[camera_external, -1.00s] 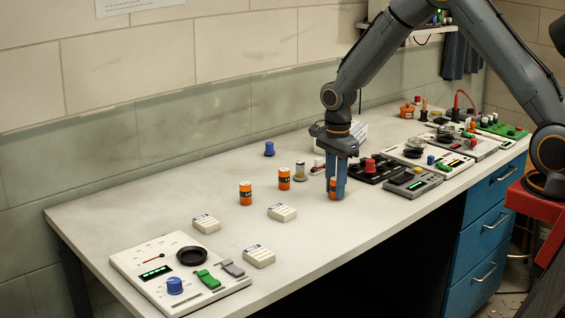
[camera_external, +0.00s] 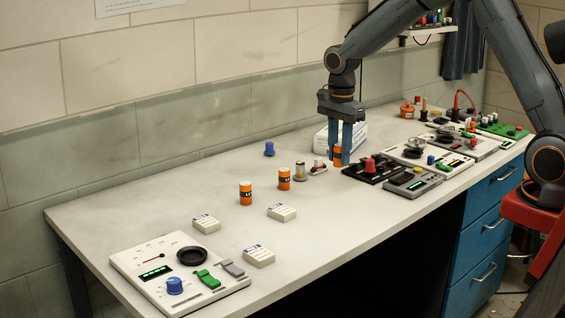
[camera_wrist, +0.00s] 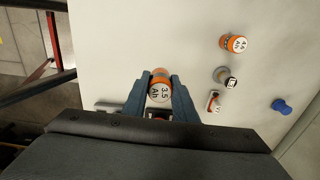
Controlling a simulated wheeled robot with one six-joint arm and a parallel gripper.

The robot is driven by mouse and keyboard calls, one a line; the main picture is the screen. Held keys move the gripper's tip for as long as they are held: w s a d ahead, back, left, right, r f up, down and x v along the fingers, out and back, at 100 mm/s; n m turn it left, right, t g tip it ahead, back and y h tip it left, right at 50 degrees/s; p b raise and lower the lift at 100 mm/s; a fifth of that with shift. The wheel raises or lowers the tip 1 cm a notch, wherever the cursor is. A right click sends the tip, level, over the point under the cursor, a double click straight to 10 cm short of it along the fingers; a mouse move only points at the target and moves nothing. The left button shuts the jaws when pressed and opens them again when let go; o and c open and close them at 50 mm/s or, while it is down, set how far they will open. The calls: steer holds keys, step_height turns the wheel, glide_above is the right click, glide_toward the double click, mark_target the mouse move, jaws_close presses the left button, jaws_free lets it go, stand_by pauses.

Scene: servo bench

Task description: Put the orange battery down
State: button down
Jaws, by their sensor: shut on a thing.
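The orange battery (camera_external: 338,157) is between the two blue-grey fingers of my gripper (camera_external: 341,162), which is shut on it.
A silver-and-dark cell (camera_external: 300,171) and a small toggle switch part (camera_external: 318,168) lie just left of my gripper. A white box (camera_external: 352,133) is behind it. A blue knob (camera_external: 269,149) and several white blocks (camera_external: 282,212) sit farther left, with bare bench between.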

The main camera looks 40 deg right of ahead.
steer(key=d+f+n, duration=0.1)
steer(key=n, duration=0.2)
steer(key=s+d+f+n, duration=0.1)
steer(key=d+n, duration=0.1)
steer(key=n, duration=0.2)
steer(key=d+f+n, duration=0.1)
steer(key=d+n, duration=0.1)
steer(key=n, duration=0.2)
steer(key=shift+s+d+f, duration=0.25)
steer(key=shift+f, duration=0.15)
steer(key=n, duration=0.1)
steer(key=d+n, duration=0.1)
steer(key=f+n, duration=0.1)
steer(key=shift+s+d+n, duration=0.3)
steer(key=shift+n, duration=0.1)
steer(key=shift+w, duration=0.1)
steer(key=w+d+r+n+p, duration=0.15)
steer(key=w+r, duration=0.35)
steer(key=w, duration=0.5)
steer(key=shift+a+f+p, duration=0.15)
steer(key=shift+f+p, duration=0.5)
steer(key=shift+f, duration=1.7)
steer(key=shift+a+f+p, duration=0.1)
steer(key=shift+f+p, duration=0.5)
steer(key=shift+f, duration=1.7)
steer(key=shift+f, duration=0.2)
steer(key=c, duration=1.4)
jaws_free()
steer(key=shift+c, duration=0.2)
